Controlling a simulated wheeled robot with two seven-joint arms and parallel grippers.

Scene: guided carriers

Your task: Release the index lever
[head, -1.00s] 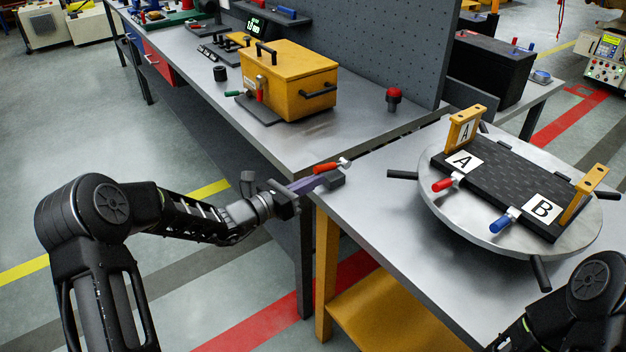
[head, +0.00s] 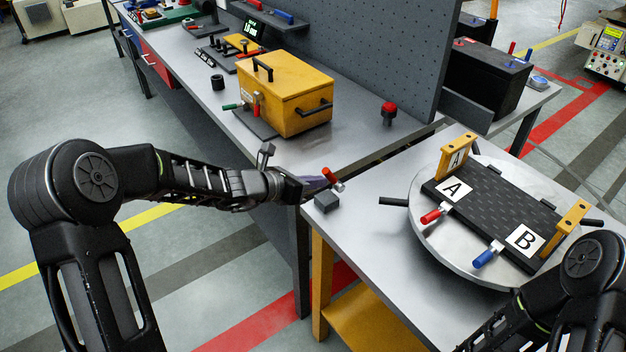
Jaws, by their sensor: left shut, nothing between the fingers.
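The index lever (head: 329,175), with a red grip and a silver end, stands at the near left corner of the right-hand table, by a small dark block (head: 326,202). Its red grip tilts up and to the left. My left gripper (head: 312,183) is shut and empty, just left of the lever, with its fingertips close to the red grip. I cannot tell whether they touch. The round turntable (head: 440,245) carries a dark plate (head: 490,205) marked A and B, with a red handle (head: 431,216) and a blue handle (head: 483,258). My right gripper is out of view.
A yellow box (head: 285,98) stands on the long workbench (head: 345,135) behind my left gripper. A red knob (head: 389,110) stands near that bench's right end. A black spoke (head: 393,202) juts left from the turntable. The table front between lever and turntable is clear.

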